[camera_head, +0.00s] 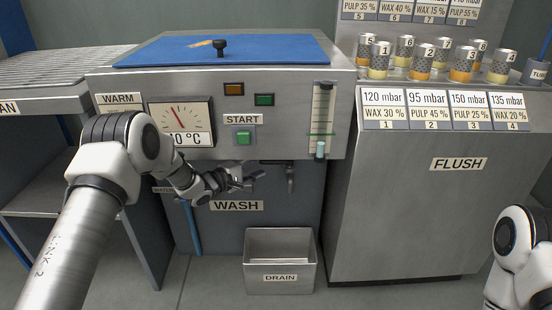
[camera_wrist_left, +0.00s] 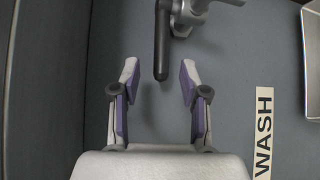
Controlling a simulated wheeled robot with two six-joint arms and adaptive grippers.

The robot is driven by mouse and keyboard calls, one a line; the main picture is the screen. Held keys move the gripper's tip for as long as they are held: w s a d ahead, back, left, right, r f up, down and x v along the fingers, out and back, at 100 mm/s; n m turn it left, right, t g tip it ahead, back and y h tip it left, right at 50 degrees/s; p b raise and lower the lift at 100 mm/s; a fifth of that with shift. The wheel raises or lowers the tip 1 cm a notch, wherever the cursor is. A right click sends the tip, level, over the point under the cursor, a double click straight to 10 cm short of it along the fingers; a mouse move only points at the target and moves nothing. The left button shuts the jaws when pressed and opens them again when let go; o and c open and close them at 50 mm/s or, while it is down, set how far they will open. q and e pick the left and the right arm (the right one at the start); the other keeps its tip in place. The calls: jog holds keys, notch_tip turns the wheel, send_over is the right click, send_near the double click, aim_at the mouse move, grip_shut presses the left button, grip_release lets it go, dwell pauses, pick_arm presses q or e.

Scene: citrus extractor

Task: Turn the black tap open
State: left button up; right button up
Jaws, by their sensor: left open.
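The black tap handle (camera_wrist_left: 161,45) shows in the left wrist view as a dark bar from the top edge, its rounded end between my fingertips in the picture. It joins a grey metal tap body (camera_wrist_left: 185,14). In the head view the tap spout (camera_head: 291,180) hangs under the washer's front, just right of my left gripper (camera_head: 252,179). My left gripper, also in the wrist view (camera_wrist_left: 158,68), is open, with a gap on each side of the handle. I cannot tell how deep the handle sits between the fingers. My right gripper is out of view.
A drain bin (camera_head: 280,285) stands on the floor below the tap. The WASH label (camera_head: 236,205) is on the panel behind my gripper. The START button (camera_head: 243,136) and level gauge (camera_head: 322,118) are above. The FLUSH cabinet (camera_head: 430,210) stands to the right.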

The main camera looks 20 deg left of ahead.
aim_at(266, 163)
pick_arm(q)
jog(key=x, duration=0.1)
jog(key=b+x, duration=0.1)
jog(key=x, duration=0.2)
jog(key=shift+w+d+f+b, duration=0.1)
jog(key=shift+w+f+b, duration=0.2)
jog(key=shift+w+b, duration=0.1)
jog(key=shift+w+d, duration=0.15)
jog(key=shift+r, duration=0.15)
grip_shut()
